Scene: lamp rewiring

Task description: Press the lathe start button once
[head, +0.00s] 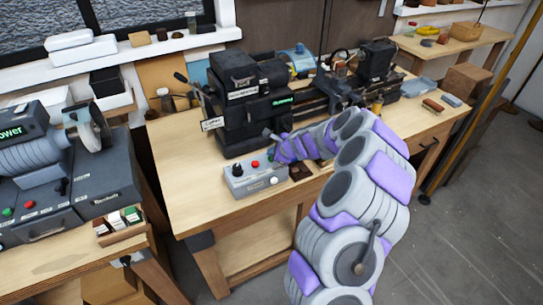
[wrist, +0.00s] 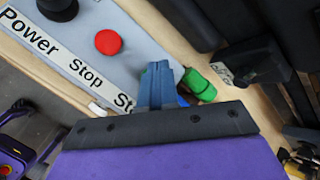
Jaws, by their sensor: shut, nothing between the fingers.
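The grey control box (head: 245,185) sits on the wooden bench in front of the lathe (head: 240,100). It has a black knob and a red stop button (head: 255,164). In the wrist view, the red button (wrist: 108,42) and the labels Power, Stop and a partly covered "St..." show on the box. My gripper (wrist: 160,68) is shut and empty, its blue fingertips over the box's end beyond the red button. A sliver of green shows left of the fingertips, and a green piece (wrist: 203,86) shows right of them. The fingers hide the start button's place, so contact cannot be told.
The black lathe stands close behind the box. A small dark block (head: 300,172) lies right of the box. Another bench with a grey machine (head: 105,190) is at the left. Bare bench top (head: 185,165) lies left of the box.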

